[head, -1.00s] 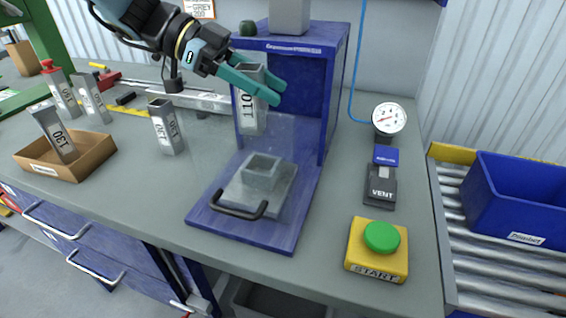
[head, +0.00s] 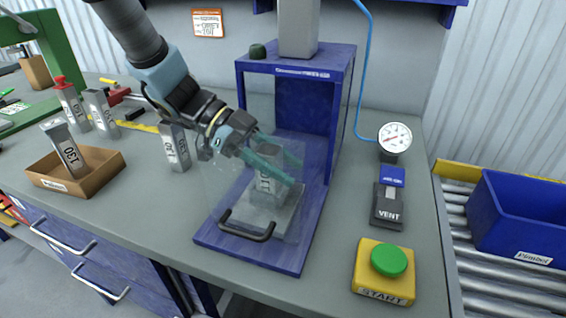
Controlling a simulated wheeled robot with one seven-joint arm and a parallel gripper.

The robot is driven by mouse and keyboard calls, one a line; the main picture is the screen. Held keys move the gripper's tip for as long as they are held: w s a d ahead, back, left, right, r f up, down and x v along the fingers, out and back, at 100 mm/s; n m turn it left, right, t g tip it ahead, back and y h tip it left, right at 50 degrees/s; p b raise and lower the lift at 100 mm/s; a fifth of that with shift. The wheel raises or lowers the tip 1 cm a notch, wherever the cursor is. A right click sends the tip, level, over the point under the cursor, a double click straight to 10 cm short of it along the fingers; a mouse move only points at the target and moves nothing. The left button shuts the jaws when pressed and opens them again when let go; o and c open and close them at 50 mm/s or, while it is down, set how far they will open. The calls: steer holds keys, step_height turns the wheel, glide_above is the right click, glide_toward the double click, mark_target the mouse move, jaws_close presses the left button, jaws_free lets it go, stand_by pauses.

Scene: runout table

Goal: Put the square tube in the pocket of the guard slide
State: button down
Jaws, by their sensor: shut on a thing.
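My gripper (head: 277,171), with teal fingers, is shut on a grey square tube (head: 268,184). It holds the tube upright over the guard slide (head: 287,216), a grey plate with a raised square pocket and a black handle (head: 246,228). The tube's lower end is at the pocket and looks to be at least partly inside its walls. The fingers and a clear sheet partly cover the pocket, so I cannot tell how deep the tube sits. The slide lies on the blue base of the press (head: 285,257).
Other labelled tubes stand at left, one (head: 174,148) near my arm and one leaning in a cardboard tray (head: 100,178). At right are a gauge (head: 394,138), a VENT switch (head: 388,207), a green START button (head: 388,260) and a blue bin (head: 520,215).

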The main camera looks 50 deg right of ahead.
steer(key=shift+f, duration=0.1)
steer(key=shift+c, duration=1.6)
jaws_free()
steer(key=b+v, duration=0.2)
steer(key=v, duration=1)
steer(key=shift+w, duration=0.1)
